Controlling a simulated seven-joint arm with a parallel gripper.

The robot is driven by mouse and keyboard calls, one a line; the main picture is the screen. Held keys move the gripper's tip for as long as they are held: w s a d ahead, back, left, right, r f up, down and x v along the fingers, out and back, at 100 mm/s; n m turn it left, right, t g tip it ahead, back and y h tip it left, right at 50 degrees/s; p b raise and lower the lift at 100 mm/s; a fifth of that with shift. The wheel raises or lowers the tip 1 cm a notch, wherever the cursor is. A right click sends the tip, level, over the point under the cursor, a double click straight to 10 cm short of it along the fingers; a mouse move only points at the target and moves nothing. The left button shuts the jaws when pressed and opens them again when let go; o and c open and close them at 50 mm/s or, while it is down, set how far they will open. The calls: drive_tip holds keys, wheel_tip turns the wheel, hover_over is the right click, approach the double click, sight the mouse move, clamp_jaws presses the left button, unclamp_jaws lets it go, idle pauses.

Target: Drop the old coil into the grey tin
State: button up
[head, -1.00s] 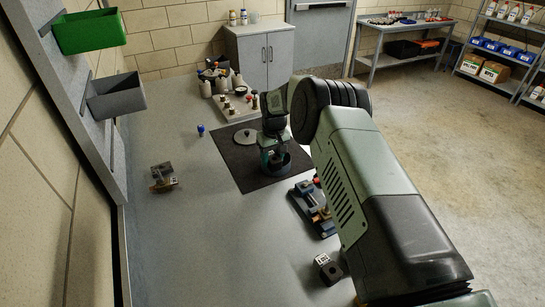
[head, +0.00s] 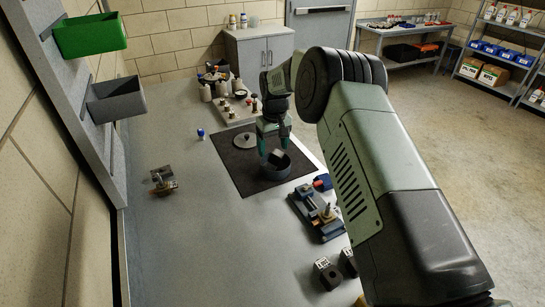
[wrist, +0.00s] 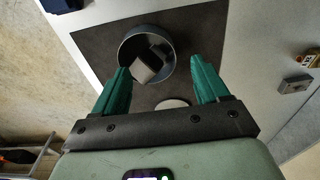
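The grey tin (head: 288,172) stands on the dark mat, and it also shows in the wrist view (wrist: 126,47). A dark block with a pale grey face, which looks like the old coil (head: 277,156), sits tilted inside the tin; the wrist view shows it within the round wall (wrist: 148,66). I cannot tell if it touches the tin's floor. My gripper (head: 273,146) is just above the tin, pointing down. Its green fingers (wrist: 160,66) are wide apart with nothing held between them.
A round grey lid (head: 245,140) lies on the dark mat (head: 240,172) beside the tin. A blue-and-metal fixture (head: 318,213) and two dark blocks (head: 328,274) (head: 347,262) are nearer on the bench. A small bracketed part (head: 162,180) stands at left.

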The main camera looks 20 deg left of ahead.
drive_tip(key=shift+s+d+r, duration=0.1)
drive_tip(key=shift+r, duration=1.25)
drive_tip(key=shift+d+r, duration=0.1)
drive_tip(key=shift+r, duration=1.2)
drive_tip(key=s+d+r+m+t, duration=0.1)
drive_tip(key=s+d+r, duration=0.1)
drive_tip(key=d+r, duration=0.5)
drive_tip(key=s+d+r+m+t, duration=0.1)
drive_tip(key=s+d+r, duration=0.15)
drive_tip(key=r, duration=0.75)
drive_tip(key=s+d+r+m, duration=0.2)
drive_tip(key=s+d+r, duration=0.6)
drive_tip(key=d+r, duration=0.2)
drive_tip(key=s+d+m+t, duration=0.1)
drive_tip(key=s+d, duration=0.5)
drive_tip(key=s, duration=0.6)
drive_tip(key=s+d+m+t, duration=0.2)
drive_tip(key=s+d, duration=0.5)
drive_tip(key=s, duration=0.6)
drive_tip(key=shift+f+m+h, duration=0.3)
drive_tip(key=shift+f+m, duration=0.15)
drive_tip(key=shift+m, duration=0.35)
drive_tip(key=shift+w, duration=0.1)
